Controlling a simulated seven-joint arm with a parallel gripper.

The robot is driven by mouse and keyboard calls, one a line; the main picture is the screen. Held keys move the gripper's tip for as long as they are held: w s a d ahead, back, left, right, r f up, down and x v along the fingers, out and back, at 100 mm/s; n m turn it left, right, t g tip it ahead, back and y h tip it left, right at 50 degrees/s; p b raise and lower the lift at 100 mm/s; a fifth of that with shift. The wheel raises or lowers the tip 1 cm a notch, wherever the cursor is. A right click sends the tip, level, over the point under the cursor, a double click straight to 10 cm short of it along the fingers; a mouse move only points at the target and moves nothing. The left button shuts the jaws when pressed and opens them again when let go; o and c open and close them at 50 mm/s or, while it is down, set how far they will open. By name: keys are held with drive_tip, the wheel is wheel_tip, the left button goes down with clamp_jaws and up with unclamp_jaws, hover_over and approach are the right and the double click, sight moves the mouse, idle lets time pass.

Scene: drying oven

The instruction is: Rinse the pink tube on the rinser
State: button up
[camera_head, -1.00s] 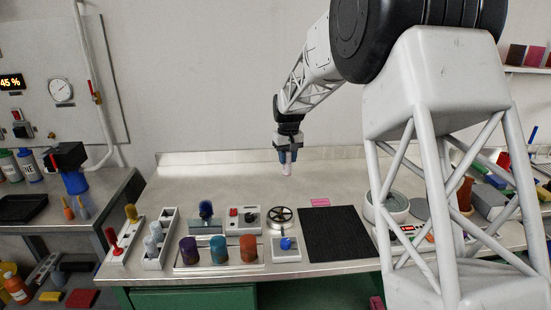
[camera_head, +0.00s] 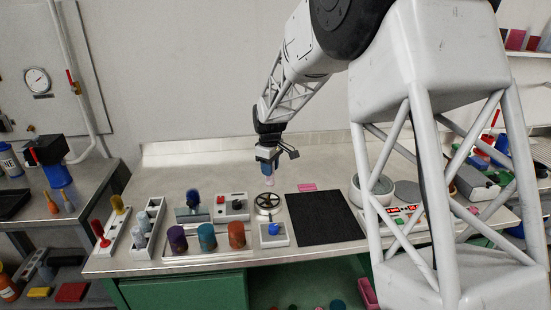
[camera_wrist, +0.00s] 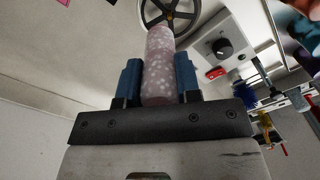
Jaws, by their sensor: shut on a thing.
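My gripper (camera_head: 267,167) is above the back of the bench. In the wrist view my gripper (camera_wrist: 158,84) has its two blue fingers shut on the pink tube (camera_wrist: 158,70), which is speckled with pale spots. The tube's lower end (camera_head: 270,182) shows small and pale below the fingers in the head view. The rinser, a round ring with dark spokes (camera_head: 267,203), stands on the bench just below and in front of the tube. In the wrist view the rinser's ring (camera_wrist: 170,14) lies beyond the tube's far end. I cannot tell whether they touch.
A grey box with a knob (camera_head: 231,208) stands left of the rinser, and a pad with a blue knob (camera_head: 273,235) in front. Purple, teal and orange cups (camera_head: 207,237) stand front left. A black mat (camera_head: 325,219) lies right, with a pink label (camera_head: 307,187) behind it.

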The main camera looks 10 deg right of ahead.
sight(268, 182)
drive_tip(key=shift+s+a+f+n, duration=0.45)
drive_tip(key=shift+s+a+n, duration=0.05)
drive_tip(key=shift+n, duration=0.2)
drive_tip(key=shift+f, duration=0.2)
drive_tip(key=shift+f, duration=1.3)
drive_tip(key=shift+f, duration=0.25)
idle(0.6)
drive_tip(key=shift+f, duration=0.7)
drive_tip(key=shift+f, duration=0.9)
idle(3.3)
